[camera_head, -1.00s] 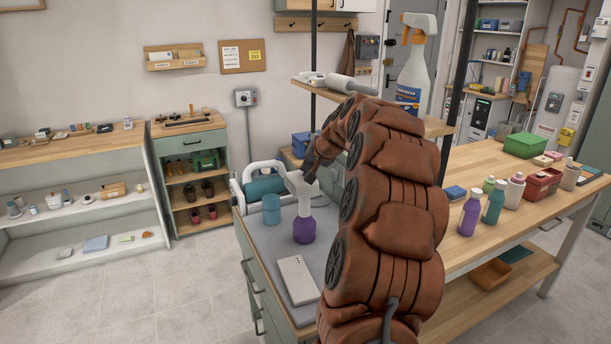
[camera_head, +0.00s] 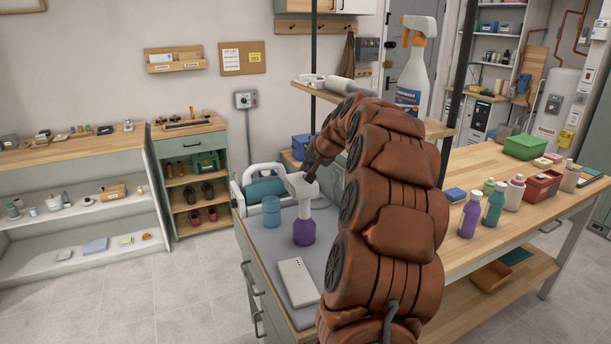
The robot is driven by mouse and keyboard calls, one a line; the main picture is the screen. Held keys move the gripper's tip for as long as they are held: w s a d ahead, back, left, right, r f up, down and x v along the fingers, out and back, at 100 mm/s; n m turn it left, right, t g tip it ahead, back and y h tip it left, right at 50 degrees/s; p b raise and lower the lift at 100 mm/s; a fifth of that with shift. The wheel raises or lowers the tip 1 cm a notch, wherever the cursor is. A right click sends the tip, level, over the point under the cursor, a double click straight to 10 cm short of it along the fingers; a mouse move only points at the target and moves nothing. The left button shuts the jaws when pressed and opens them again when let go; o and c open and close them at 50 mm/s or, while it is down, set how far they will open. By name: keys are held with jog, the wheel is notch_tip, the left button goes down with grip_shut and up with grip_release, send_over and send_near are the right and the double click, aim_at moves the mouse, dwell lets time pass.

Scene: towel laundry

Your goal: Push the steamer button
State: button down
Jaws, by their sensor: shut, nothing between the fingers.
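A small upright device with a purple lower body and a white neck and head, which looks like the steamer (camera_head: 304,231), stands on the grey top of the cabinet (camera_head: 264,237) left of my arm. Its button cannot be made out. My gripper (camera_head: 311,172) is at the end of my brown padded arm, just above and behind the white head. It is shut and empty. The fingertips are small and dark, and I cannot tell whether they touch the head.
A teal cup (camera_head: 271,211) stands just left of the steamer, and a white flat object (camera_head: 298,282) lies in front. A white-framed teal item (camera_head: 264,186) is behind. The wooden table (camera_head: 465,180) on the right holds several bottles and a red bin (camera_head: 541,185).

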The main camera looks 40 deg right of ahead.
jog(key=shift+r, duration=0.15)
jog(key=shift+r+p, duration=0.85)
jog(key=shift+r, duration=2.05)
jog(key=s+a+f+n+g+y, duration=0.2)
jog(key=a, duration=1)
jog(key=s+a+f+n+g+y, duration=0.1)
jog(key=s+a+f+n, duration=0.15)
jog(key=a, duration=1.05)
jog(key=s+a+f+n+g+y, duration=0.1)
jog(key=s+a+f+n+g, duration=0.25)
jog(key=s+a, duration=0.8)
jog(key=s+a+f+n+g, duration=0.1)
jog(key=s+a+f, duration=0.1)
jog(key=s, duration=0.5)
jog(key=s+a+f+n+g+h, duration=0.1)
jog(key=s+a+f+g, duration=0.1)
jog(key=s, duration=0.5)
jog(key=s+a+f+n+g, duration=0.1)
jog(key=s+a+f, duration=0.2)
jog(key=s, duration=0.5)
jog(key=shift+a+f+n+h, duration=0.3)
jog(key=shift+f+n+h, duration=0.1)
jog(key=shift+f, duration=0.35)
